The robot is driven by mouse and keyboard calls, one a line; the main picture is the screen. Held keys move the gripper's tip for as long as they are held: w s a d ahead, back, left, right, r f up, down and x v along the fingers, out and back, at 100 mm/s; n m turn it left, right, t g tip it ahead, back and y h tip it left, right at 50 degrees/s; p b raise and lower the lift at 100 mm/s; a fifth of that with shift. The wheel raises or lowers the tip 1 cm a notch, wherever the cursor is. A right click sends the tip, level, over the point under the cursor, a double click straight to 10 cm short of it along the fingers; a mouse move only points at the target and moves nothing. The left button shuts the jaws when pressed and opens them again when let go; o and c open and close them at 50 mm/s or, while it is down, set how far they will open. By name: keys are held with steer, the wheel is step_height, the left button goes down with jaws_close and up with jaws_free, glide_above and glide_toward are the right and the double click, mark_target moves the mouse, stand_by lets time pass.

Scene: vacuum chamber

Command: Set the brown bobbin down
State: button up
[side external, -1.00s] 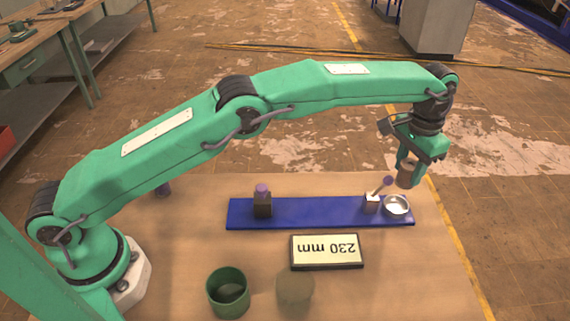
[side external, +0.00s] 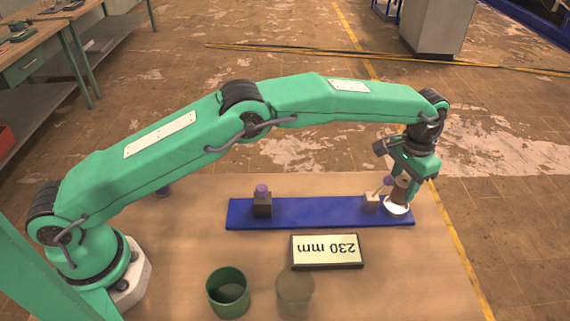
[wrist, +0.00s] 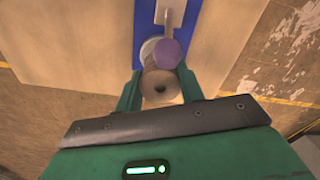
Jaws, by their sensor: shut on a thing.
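The brown bobbin (side external: 399,190) is held upright between the fingers of my gripper (side external: 402,188), over the round silvery dish (side external: 397,209) at the right end of the blue board (side external: 320,222). I cannot tell whether its lower end touches the dish. In the wrist view the bobbin (wrist: 161,87) shows end-on with a dark centre hole, between the two green fingertips of my gripper (wrist: 160,90). Part of the pale dish (wrist: 148,48) shows beyond it.
A small block with a purple-knobbed lever (side external: 371,202) stands just left of the dish. A dark block with a purple knob (side external: 262,204) stands further left on the board. A display reading 230 mm (side external: 326,250), a green cup (side external: 228,291) and a translucent cup (side external: 295,292) stand nearer the camera.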

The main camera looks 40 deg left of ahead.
mark_target(400, 193)
steer(key=shift+f, duration=1.55)
steer(key=shift+f, duration=0.1)
steer(key=o, duration=1.1)
steer(key=shift+c, duration=0.2)
step_height(400, 193, up, 11)
steer(key=shift+r, duration=0.6)
steer(key=shift+r, duration=0.1)
